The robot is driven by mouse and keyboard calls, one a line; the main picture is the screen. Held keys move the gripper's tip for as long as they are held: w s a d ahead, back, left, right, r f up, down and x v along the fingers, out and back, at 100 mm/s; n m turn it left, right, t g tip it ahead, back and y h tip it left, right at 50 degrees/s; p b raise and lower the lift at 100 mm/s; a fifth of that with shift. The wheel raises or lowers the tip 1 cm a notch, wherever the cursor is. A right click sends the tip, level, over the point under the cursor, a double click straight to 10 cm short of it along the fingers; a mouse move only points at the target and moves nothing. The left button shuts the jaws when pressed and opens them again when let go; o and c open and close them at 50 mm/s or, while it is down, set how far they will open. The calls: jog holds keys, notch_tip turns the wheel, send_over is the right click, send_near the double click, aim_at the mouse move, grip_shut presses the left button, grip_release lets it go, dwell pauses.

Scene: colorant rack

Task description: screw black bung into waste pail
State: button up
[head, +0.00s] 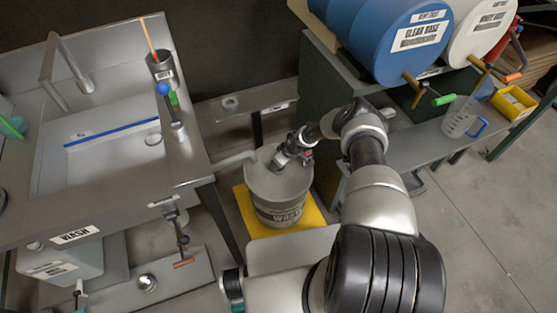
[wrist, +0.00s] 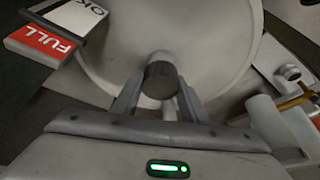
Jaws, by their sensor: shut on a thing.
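The grey waste pail (head: 283,205), with a WASTE label, stands upright below my gripper. Its pale round top (wrist: 225,60) fills the upper middle of the wrist view. My gripper (head: 291,160) is over the pail's top, pointing down. In the wrist view my gripper (wrist: 158,105) is shut on a short dark cylinder, the black bung (wrist: 163,78), which sits between the two fingertips over the pail's top. The fingers hide part of the bung. I cannot tell whether its lower end touches the pail or sits in an opening.
The pail stands on a yellow mat (head: 311,216). A metal wash sink (head: 110,160) is at left, and a bench with blue and white drums (head: 400,40) is at right. Red FULL (wrist: 42,40) and white OK (wrist: 80,18) labels lie beside the pail in the wrist view.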

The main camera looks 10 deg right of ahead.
jog(key=shift+o, duration=0.2)
jog(key=shift+r+m+h+p, duration=0.15)
jog(key=shift+m+h+p, duration=0.35)
jog(key=shift+m+p, duration=1.4)
jog(key=shift+t+p, duration=0.3)
jog(key=shift+p, duration=0.55)
jog(key=o, duration=1)
jog(key=shift+f, duration=0.25)
jog(key=shift+f+n+b, duration=0.15)
jog(key=shift+n+b, duration=0.35)
jog(key=shift+b, duration=0.4)
jog(key=n+y+b, duration=0.1)
jog(key=n+b, duration=0.1)
jog(key=b, duration=0.2)
